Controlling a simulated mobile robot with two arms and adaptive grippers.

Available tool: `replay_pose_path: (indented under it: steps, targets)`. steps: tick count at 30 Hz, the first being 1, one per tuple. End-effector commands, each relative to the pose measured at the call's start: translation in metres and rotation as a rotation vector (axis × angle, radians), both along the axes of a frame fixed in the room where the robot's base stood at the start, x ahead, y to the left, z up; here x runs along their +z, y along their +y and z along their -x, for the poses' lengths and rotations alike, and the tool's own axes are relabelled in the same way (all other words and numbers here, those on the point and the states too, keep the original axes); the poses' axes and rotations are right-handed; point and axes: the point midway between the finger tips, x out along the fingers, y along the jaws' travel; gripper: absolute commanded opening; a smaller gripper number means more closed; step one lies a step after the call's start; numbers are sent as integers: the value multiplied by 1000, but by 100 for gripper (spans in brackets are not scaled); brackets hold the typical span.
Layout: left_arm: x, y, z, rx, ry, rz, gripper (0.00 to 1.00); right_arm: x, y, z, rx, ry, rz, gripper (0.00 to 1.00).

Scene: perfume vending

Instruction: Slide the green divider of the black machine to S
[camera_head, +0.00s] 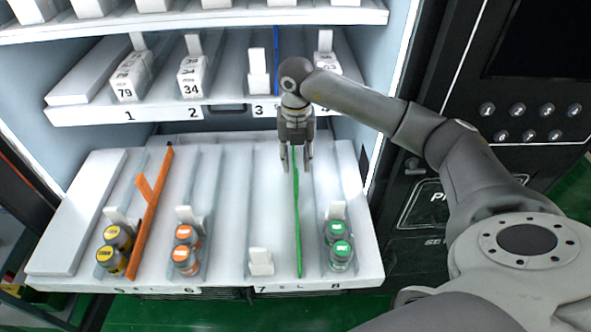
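The green divider (298,230) is a thin upright strip on the lower pulled-out shelf (225,220) of the black machine. It runs from back to front between lanes 7 and 8. Its front end is by the letter L on the shelf's front edge, with the letter S (283,288) just to its left. My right gripper (297,168) points down over the back part of the divider. Its two fingers are apart, one on each side of the divider; I cannot tell whether either touches it. My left gripper is not in view.
An orange divider (150,210) stands farther left. Yellow-capped bottles (111,257), orange-capped bottles (185,255) and green-capped bottles (340,250) stand in lanes. A white pusher (260,262) is left of the green divider. The upper shelf (170,112) holds white boxes and a blue divider (276,60).

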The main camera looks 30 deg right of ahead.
Motion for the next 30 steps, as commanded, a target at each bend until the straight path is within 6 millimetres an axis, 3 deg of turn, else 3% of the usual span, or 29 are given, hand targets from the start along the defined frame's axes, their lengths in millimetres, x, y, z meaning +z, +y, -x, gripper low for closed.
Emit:
replay_pose_path:
  steps: [6,10,21,30]
  targets:
    - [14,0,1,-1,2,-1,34,-37,0,1,0,3,-2,33]
    - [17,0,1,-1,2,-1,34,-52,1,0,1,1,-2,33]
    - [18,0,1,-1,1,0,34,-60,1,0,2,-2,-3,33]
    - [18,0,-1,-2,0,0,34,-59,1,0,2,-2,-3,0]
